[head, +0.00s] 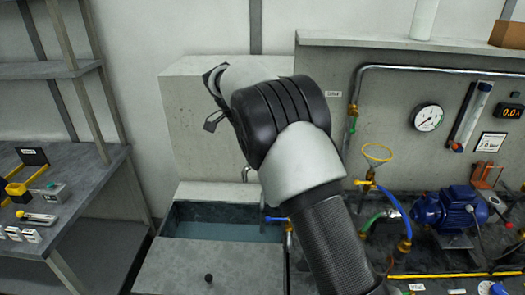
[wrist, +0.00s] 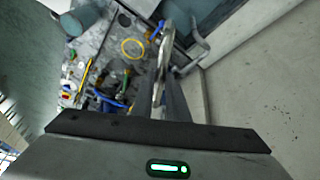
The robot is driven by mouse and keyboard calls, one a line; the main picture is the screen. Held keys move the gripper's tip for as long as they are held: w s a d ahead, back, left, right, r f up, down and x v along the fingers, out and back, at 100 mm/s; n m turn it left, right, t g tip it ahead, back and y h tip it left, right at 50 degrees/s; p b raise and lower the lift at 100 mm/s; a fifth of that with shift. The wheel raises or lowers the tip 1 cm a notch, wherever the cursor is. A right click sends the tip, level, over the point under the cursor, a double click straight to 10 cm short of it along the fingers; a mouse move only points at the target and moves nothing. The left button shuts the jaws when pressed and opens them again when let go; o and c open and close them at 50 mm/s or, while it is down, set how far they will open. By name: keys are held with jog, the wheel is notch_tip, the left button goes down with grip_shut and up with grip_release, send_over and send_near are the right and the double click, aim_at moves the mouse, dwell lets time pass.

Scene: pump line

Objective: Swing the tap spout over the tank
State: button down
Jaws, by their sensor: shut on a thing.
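The tank (head: 215,192) is a grey basin with dark blue water, low in the middle of the head view. A thin grey curved pipe end, the tap spout (head: 246,173), shows at the tank's back right, left of my arm; the rest is hidden. A blue tap lever (head: 276,219) shows at the tank's right edge. In the head view my arm hides my gripper's fingers. In the wrist view my gripper (wrist: 165,72) reaches up the picture with its fingers close together at the grey bent spout (wrist: 197,43). It appears shut on the spout; the exact contact is unclear.
A concrete panel (head: 205,130) rises behind the tank. A shelf bench (head: 90,195) with tools stands at the left.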

dwell(0.4)
jog(key=c, duration=1.7)
grip_release()
jog(key=shift+w, duration=0.1)
jog(key=shift+a+r, duration=0.1)
jog(key=p+v, duration=0.3)
jog(key=v, duration=1.4)
jog(key=shift+r, duration=0.1)
